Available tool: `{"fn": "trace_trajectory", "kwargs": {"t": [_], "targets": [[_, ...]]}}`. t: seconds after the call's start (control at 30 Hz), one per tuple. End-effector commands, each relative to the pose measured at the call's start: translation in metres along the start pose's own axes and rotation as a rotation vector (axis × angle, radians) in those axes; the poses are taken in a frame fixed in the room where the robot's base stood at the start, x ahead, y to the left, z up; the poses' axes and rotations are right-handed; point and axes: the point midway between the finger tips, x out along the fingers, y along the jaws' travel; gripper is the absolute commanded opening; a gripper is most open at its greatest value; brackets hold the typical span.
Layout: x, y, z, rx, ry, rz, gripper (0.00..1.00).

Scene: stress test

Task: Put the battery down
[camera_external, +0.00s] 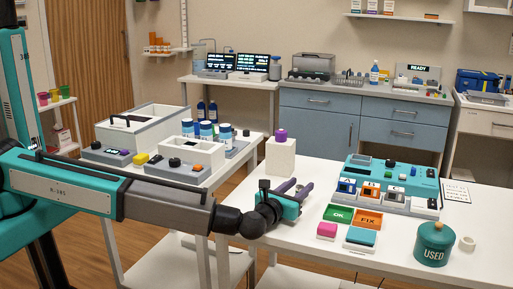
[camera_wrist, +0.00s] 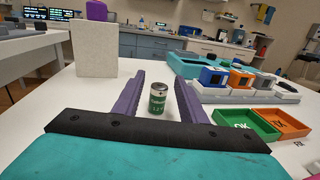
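The battery (camera_wrist: 158,97), a small green cylinder with a pale top band and a metal cap, stands upright on the white table in the wrist view. My gripper (camera_wrist: 159,75) has its two purple fingers apart, one on each side of the battery, with a visible gap on both sides. In the external view my gripper (camera_external: 296,188) is low over the table's left part, and the battery cannot be made out there. The green OK tray (camera_external: 338,214) and the orange FIX tray (camera_external: 368,220) lie to the right; the green tray (camera_wrist: 245,125) also shows in the wrist view.
A white block (camera_external: 281,157) with a purple piece on top stands behind my gripper. A teal tester (camera_external: 392,180) with coloured slots stands at the right. Pink (camera_external: 327,230) and teal (camera_external: 361,237) pads and a USED jar (camera_external: 434,243) lie nearer the front. Table between is clear.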

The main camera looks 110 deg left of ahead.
Motion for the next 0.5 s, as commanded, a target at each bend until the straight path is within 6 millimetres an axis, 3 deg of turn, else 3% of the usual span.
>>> {"fn": "trace_trajectory", "kwargs": {"t": [0.2, 0.5], "targets": [[-0.038, 0.001, 0.000, 0.001, 0.000, -0.002, 0.38], [-0.069, 0.001, 0.000, 0.000, 0.000, -0.001, 0.38]]}}
